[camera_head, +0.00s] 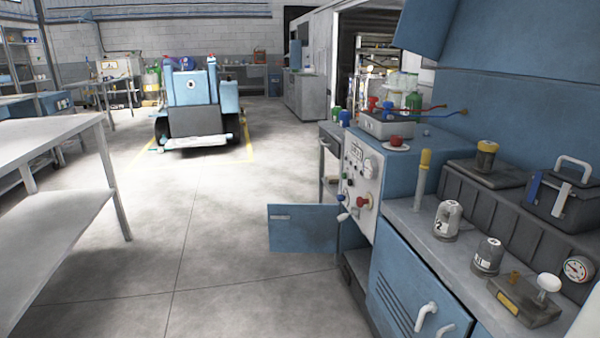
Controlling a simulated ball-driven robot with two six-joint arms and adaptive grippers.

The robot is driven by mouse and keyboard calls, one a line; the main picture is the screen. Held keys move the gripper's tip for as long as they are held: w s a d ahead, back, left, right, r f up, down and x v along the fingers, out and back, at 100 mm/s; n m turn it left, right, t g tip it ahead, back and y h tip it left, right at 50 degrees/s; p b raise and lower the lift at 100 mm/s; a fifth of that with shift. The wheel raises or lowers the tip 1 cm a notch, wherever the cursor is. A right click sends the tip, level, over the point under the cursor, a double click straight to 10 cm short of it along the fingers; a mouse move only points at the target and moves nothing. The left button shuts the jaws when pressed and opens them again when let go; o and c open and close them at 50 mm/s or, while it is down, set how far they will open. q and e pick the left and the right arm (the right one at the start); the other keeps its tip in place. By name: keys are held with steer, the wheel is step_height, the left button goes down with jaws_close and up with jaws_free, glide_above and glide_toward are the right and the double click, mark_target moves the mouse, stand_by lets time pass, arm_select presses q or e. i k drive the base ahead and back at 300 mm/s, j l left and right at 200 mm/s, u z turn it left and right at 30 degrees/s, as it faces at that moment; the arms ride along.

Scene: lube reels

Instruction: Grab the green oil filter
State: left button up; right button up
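A green cylinder (413,102) stands at the back of the blue control cabinet (405,165), beside pale bottles (391,84). It is small and partly hidden, and I cannot tell for sure that it is the oil filter. A smaller green-topped item (337,114) stands further left, near a blue-topped one (345,118). Neither of my grippers is in view.
A blue workbench (400,220) at right holds two grey canisters (447,220) (487,256), a toolbox (562,200) and a gauge (578,268). A blue door (303,228) juts out. A metal table (60,205) stands left. Open floor (190,225) lies between; a blue vehicle (193,105) stands behind.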

mark_target(336, 110)
steer(key=i+j+u, duration=0.3)
steer(key=i, duration=0.25)
steer(key=i+u, duration=0.25)
steer(key=i, duration=0.25)
steer(key=i+l+u, duration=0.15)
steer(key=i, duration=0.35)
steer(key=i+u, duration=0.1)
steer(key=i, duration=0.4)
steer(key=i+l+u, duration=0.15)
steer(key=i, duration=0.3)
steer(key=i+j+u, duration=0.1)
steer(key=i, duration=0.65)
steer(key=i+j+u, duration=0.15)
steer(key=i, duration=0.6)
steer(key=i+l+z, duration=0.15)
steer(key=i+z, duration=0.7)
steer(key=z, duration=0.15)
steer(key=i+j+z, duration=0.25)
steer(key=i+z, duration=0.25)
steer(key=i+l+z, duration=0.15)
steer(key=i+z, duration=0.6)
steer(key=z, duration=0.2)
steer(key=i+j+z, duration=0.1)
steer(key=i+z, duration=0.4)
steer(key=k, duration=0.1)
